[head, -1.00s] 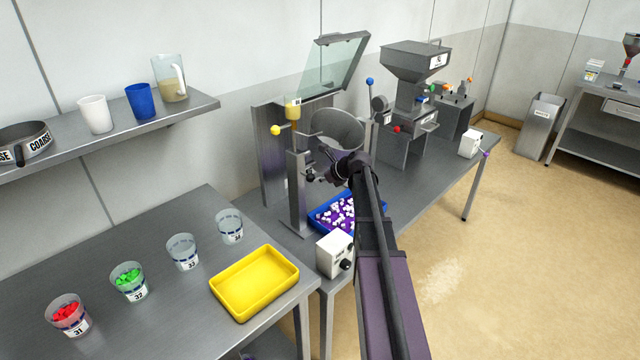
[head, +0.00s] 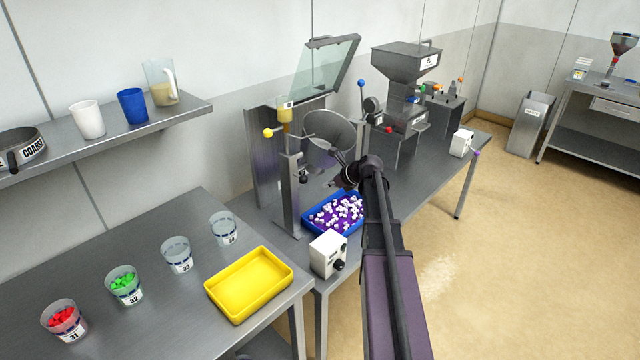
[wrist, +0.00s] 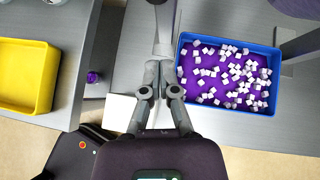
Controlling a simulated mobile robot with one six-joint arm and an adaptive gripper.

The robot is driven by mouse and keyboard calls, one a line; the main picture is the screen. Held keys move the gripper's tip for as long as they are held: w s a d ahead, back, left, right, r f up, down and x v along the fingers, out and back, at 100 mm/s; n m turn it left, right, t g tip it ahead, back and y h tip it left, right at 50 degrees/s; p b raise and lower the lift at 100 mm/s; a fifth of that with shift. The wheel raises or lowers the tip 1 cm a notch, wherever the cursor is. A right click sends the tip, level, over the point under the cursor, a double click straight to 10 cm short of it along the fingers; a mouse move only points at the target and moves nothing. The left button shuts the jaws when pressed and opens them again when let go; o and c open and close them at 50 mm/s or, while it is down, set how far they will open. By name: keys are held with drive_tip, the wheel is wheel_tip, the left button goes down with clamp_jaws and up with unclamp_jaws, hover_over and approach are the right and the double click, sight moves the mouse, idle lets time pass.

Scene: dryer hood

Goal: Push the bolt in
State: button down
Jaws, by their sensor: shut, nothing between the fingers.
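The dryer stand has a grey upright post (head: 290,195) with a small dark knob (head: 304,174) on its side, which may be the bolt's end. I cannot tell how far the bolt is in. My gripper (head: 338,183) is right of this post, apart from it, above the blue tray. In the wrist view my gripper (wrist: 157,92) has its fingers together with nothing held, left of the tray. The bolt is not clearly visible in the wrist view.
A white control box (head: 328,254) stands in front. A round metal drum (head: 325,128) and raised clear hood (head: 325,70) are behind. A yellow tray (head: 250,283) is at the left.

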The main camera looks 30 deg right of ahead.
drive_tip(key=p+v, duration=0.3)
drive_tip(key=v, duration=0.4)
drive_tip(key=shift+p, duration=0.35)
drive_tip(key=shift+a, duration=0.1)
drive_tip(key=shift+a, duration=0.1)
drive_tip(key=s+a+f+n+g, duration=0.2)
drive_tip(key=s+a+n, duration=0.1)
drive_tip(key=a+n, duration=0.5)
drive_tip(key=s+a+f+n+g, duration=0.25)
drive_tip(key=s+a+n, duration=0.2)
drive_tip(key=a, duration=0.45)
drive_tip(key=s+a+f+n+g+h, duration=0.2)
drive_tip(key=s+a+n+g+h, duration=0.2)
drive_tip(key=s+a+n, duration=0.8)
drive_tip(key=n+h, duration=0.1)
drive_tip(key=n, duration=0.4)
drive_tip(key=shift+s+f, duration=0.2)
drive_tip(key=shift+s, duration=0.2)
